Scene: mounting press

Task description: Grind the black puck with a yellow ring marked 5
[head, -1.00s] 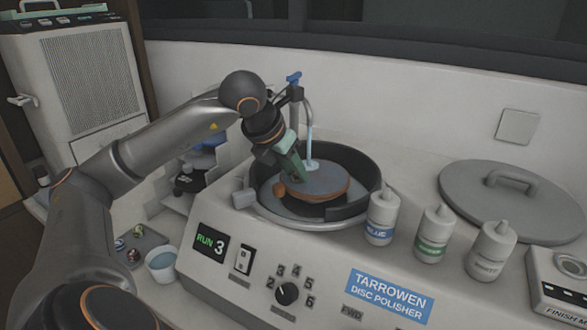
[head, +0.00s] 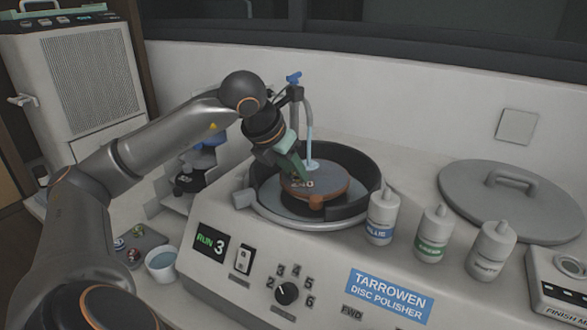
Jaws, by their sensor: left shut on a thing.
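The disc polisher has a round bowl (head: 367,200) with a grinding disc (head: 325,184) inside, grey on top with a brown edge. A tap above it sends a pale blue stream of water (head: 310,145) onto the disc. My left gripper (head: 300,180) is lowered into the bowl at the disc's left side, jaws shut. What it holds is hidden by the fingers, so I cannot make out the puck, its yellow ring or its mark. My right gripper is not in view.
Several small pucks lie on a tray (head: 150,238) at left, beside a cup of water (head: 161,264). Bottles stand along the polisher's front right, including the blue-labelled one (head: 381,218). A grey lid (head: 510,205) lies at right. The dial (head: 286,294) is on the front panel.

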